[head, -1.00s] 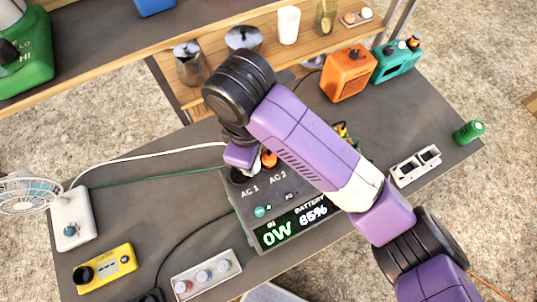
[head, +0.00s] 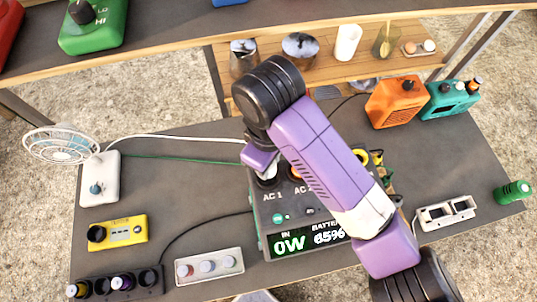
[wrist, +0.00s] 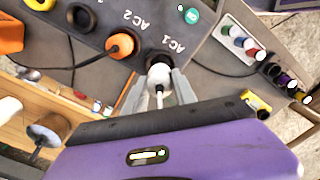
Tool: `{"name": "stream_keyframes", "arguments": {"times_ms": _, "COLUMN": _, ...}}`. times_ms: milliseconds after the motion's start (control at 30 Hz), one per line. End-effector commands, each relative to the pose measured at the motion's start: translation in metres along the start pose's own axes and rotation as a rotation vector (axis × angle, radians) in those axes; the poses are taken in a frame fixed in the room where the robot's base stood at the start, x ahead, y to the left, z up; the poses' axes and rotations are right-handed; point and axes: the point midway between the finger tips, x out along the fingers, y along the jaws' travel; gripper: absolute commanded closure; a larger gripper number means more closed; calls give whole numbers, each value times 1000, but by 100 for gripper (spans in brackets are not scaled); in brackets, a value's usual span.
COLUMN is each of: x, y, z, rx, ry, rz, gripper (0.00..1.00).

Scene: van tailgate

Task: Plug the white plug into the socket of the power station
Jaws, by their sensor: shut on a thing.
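The power station (head: 259,222) is a dark grey box with a lit screen reading "0W" and "65%". My gripper (wrist: 165,88) is shut on the white plug (wrist: 158,75), one finger on each side, with its white cable running back between them. The plug's front is at the dark round AC 1 socket (wrist: 160,58); I cannot tell how deep it sits. An orange plug (wrist: 122,44) sits in the AC 2 socket beside it. In the head view my arm hides much of the power station's top.
A white fan (head: 98,180) stands at the left, with a white cable and a green cable leading toward the power station. A yellow device (head: 118,233) and a grey strip with several knobs (head: 208,267) lie nearby. An orange radio (head: 396,101) stands at the back right.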

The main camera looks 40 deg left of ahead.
Motion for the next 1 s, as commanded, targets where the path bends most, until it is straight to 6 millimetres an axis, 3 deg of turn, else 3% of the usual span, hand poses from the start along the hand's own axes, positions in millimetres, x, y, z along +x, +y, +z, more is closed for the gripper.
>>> {"name": "stream_keyframes", "arguments": {"times_ms": 200, "x": 15, "y": 0, "z": 0, "rx": 1, "ry": 0, "rz": -1, "gripper": 100}}
{"name": "stream_keyframes", "arguments": {"times_ms": 1000, "x": 14, "y": 0, "z": 0, "rx": -1, "ry": 0, "rz": 0, "gripper": 100}}
